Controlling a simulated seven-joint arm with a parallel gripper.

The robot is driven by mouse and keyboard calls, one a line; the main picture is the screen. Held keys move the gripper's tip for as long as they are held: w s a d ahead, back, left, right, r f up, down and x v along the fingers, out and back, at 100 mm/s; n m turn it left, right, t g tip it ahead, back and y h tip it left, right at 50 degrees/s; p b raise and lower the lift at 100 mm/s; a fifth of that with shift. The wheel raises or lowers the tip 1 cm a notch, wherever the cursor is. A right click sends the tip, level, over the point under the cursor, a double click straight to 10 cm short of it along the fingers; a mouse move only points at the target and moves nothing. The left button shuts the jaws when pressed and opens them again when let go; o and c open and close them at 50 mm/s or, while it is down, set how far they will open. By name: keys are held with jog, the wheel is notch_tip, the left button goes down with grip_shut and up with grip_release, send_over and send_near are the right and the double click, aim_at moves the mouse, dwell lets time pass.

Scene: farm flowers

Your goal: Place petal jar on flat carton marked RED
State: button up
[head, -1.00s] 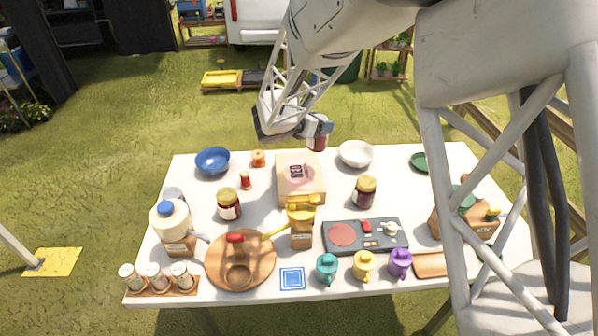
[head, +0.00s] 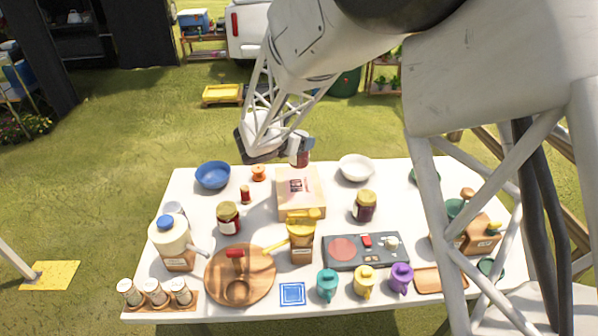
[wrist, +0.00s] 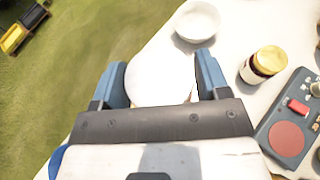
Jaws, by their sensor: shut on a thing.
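My gripper (head: 293,146) is shut on a petal jar (head: 299,156), a dark red jar held upright or nearly so. In the wrist view its pale round top (wrist: 160,77) sits between the two blue fingers. The flat carton marked RED (head: 301,204) lies at the back middle of the table, its dark lettering on the top face. In the head view the held jar shows just beyond the carton's far edge, seemingly above table height; its exact height is unclear.
Two similar jars stand left (head: 228,218) and right (head: 365,207) of the carton. A yellow-topped container (head: 301,240) stands close before it. A blue bowl (head: 212,175), an orange spool (head: 258,173) and a white bowl (head: 356,168) are at the back.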

aim_at(292, 164)
jog(key=shift+f, duration=2.5)
jog(key=shift+f, duration=1.85)
jog(key=shift+f, duration=0.15)
jog(key=o, duration=1)
jog(key=shift+o, duration=0.2)
jog(key=shift+s+a+r, duration=0.25)
jog(key=shift+a+r, duration=0.05)
jog(key=v, duration=1.1)
jog(key=shift+r, duration=0.1)
